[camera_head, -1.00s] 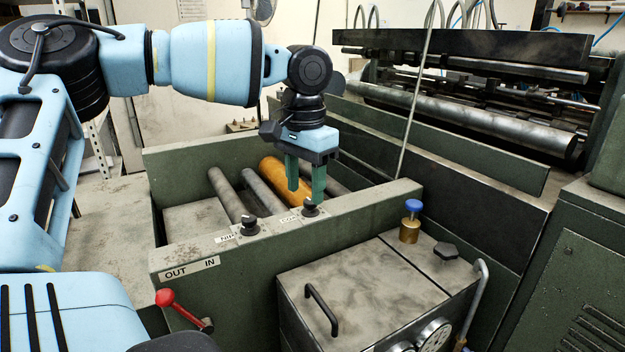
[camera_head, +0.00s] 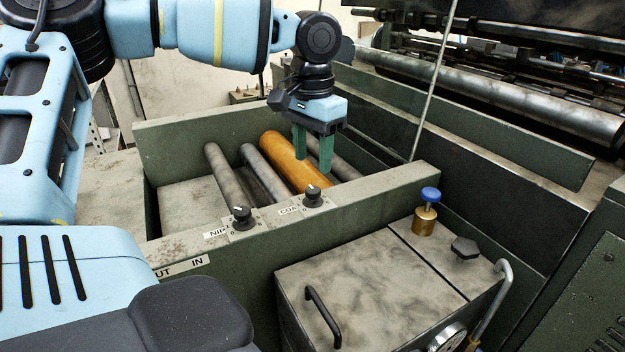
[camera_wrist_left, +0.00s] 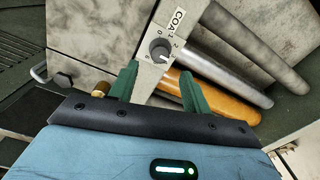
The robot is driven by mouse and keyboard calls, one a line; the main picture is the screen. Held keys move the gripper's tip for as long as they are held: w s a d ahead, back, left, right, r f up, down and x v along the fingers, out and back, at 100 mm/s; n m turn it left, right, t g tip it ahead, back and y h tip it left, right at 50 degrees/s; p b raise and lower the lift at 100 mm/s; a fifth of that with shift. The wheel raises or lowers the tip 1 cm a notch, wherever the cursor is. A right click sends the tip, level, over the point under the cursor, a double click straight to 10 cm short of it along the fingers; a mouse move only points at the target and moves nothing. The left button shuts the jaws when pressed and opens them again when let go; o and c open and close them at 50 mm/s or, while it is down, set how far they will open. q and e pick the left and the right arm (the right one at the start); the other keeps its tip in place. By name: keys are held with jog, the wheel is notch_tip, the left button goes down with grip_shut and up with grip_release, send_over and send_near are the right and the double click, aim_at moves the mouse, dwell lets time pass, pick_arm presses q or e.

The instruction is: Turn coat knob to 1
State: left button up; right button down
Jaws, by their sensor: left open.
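The coat knob (camera_head: 312,196) is a small black knob with a pale pointer on the front rail, beside a label reading COA. In the left wrist view the coat knob (camera_wrist_left: 160,52) sits beyond the fingertips, with small numerals around it. My left gripper (camera_head: 313,160) points down above and behind the knob, its two green fingers apart and empty. In the left wrist view the open fingers (camera_wrist_left: 160,82) are on either side below the knob, not touching it. The nip knob (camera_head: 242,217) is to the left on the same rail. My right gripper is not seen.
An orange roller (camera_head: 290,160) and grey rollers (camera_head: 228,180) lie in the trough behind the rail. A brass post with a blue cap (camera_head: 426,212) and a grey box with a black handle (camera_head: 322,315) stand in front, right of the knobs.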

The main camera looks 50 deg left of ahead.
aim_at(313, 188)
pick_arm(q)
notch_tip(313, 188, down, 6)
jog(key=shift+f, duration=0.25)
jog(key=shift+c, duration=0.5)
jog(key=c, duration=0.9)
